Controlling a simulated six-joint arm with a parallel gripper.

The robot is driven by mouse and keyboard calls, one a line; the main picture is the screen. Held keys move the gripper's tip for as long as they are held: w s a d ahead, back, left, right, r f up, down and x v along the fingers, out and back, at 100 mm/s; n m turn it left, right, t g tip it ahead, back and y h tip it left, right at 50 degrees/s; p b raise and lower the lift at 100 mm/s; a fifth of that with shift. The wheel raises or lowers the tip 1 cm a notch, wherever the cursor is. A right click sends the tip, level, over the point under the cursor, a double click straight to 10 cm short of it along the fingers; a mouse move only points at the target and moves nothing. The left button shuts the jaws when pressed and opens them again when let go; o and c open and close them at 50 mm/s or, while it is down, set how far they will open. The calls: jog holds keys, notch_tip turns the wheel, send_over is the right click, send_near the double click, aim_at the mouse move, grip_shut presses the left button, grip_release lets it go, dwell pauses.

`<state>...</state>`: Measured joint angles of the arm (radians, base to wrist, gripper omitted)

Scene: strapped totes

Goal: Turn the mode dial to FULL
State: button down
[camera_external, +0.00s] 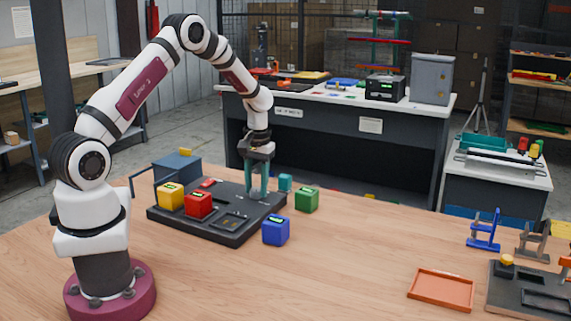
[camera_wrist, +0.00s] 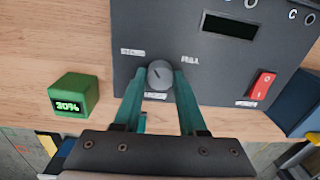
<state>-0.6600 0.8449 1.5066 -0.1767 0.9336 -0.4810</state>
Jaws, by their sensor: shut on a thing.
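The mode dial (camera_wrist: 159,76) is a round grey knob near the edge of the dark panel (camera_wrist: 200,88). A thin mark on it seems to point up and left in the wrist view. A FULL label (camera_wrist: 190,60) lies up and right of the dial; two other labels, too small to read, lie up-left and below. My gripper (camera_wrist: 160,82) has its teal fingers on both sides of the knob, shut on it. In the external view my gripper (camera_external: 257,194) points down at the panel's far right corner, where the dial is mostly hidden.
A red switch (camera_wrist: 262,85) and a dark display (camera_wrist: 229,25) are on the panel. Yellow (camera_external: 171,196) and red (camera_external: 198,205) cubes sit on it. An orange tray (camera_external: 413,293) lies right; the table between is clear.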

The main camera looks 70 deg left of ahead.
jog(key=m, duration=1)
jog(key=shift+s, duration=0.1)
jog(key=m, duration=0.4)
jog(key=shift+t, duration=0.3)
jog(key=m, duration=0.5)
jog(key=shift+m, duration=0.3)
jog(key=shift+c, duration=2.3)
grip_release()
jog(key=shift+r, duration=0.1)
